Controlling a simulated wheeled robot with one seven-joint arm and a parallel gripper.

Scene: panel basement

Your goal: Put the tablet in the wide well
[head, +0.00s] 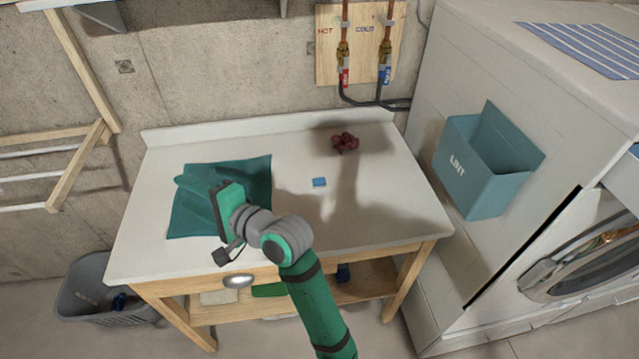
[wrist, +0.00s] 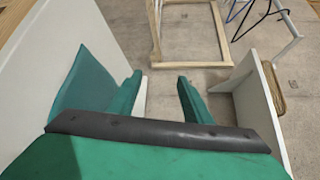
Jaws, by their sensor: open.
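A small blue tablet (head: 319,182) lies flat on the white worktop (head: 390,205), right of the middle in the head view. My gripper (head: 187,189) is over the left part of the worktop, above a teal cloth (head: 255,175) and well left of the tablet. It points leftward, and its teal fingers blend with the cloth. In the wrist view my gripper (wrist: 161,92) is open, with nothing between the fingers. The tablet does not show in the wrist view. I cannot make out a wide well in either view.
A crumpled dark red cloth (head: 345,142) lies behind the tablet. A teal LINT bin (head: 468,167) hangs on the white machine (head: 480,70) at right. A grey basket (head: 85,295) stands on the floor at left. The worktop around the tablet is clear.

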